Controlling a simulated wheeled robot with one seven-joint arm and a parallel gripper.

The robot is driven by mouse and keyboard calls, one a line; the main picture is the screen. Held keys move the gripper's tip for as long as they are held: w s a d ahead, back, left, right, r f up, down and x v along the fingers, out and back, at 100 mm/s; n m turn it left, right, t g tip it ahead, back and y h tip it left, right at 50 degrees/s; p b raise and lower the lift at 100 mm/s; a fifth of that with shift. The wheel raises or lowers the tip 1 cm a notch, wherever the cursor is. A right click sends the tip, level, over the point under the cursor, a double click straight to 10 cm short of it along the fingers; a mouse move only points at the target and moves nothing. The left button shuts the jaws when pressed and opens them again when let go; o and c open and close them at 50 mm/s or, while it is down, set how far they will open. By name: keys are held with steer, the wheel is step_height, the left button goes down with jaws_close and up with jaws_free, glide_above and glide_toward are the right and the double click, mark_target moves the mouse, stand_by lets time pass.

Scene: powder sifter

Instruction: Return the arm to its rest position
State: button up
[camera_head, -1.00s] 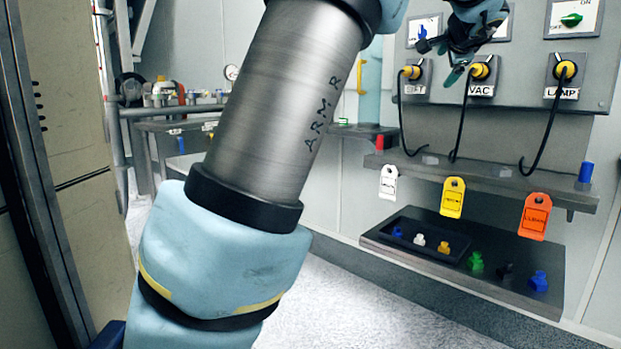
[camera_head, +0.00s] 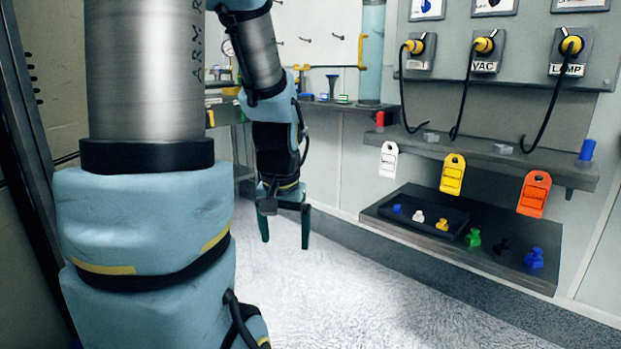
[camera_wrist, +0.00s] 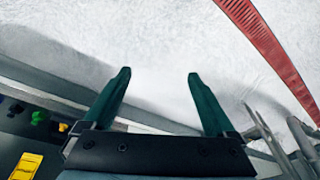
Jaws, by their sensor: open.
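My gripper (camera_head: 285,228) hangs pointing down over the light floor, in the middle of the head view. Its two dark green fingers are apart with nothing between them. The wrist view also shows the open gripper (camera_wrist: 157,82) with bare floor beyond the fingertips. My arm's upper links fill the left of the head view, and the forearm folds down behind them. The gripper is left of the wall panel and the lower shelf, touching neither.
A wall panel (camera_head: 510,75) with several plugged cables is at right. A shelf (camera_head: 490,155) below it carries white, yellow (camera_head: 453,174) and orange (camera_head: 534,194) tags. A low shelf (camera_head: 520,270) holds small coloured pieces. A red strip (camera_wrist: 270,45) crosses the wrist view. Floor around the gripper is clear.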

steer(key=s+a+f+n, duration=0.2)
steer(key=s, duration=0.3)
steer(key=w+p+v, duration=0.2)
steer(key=p+v, duration=0.9)
steer(key=p, duration=0.1)
steer(key=w+r+p+v, duration=0.1)
steer(key=w+p+v, duration=0.2)
steer(key=p+v, duration=0.9)
steer(key=shift+w+d+r+g, duration=0.2)
steer(key=shift+d+r+g, duration=0.05)
steer(key=shift+g, duration=0.15)
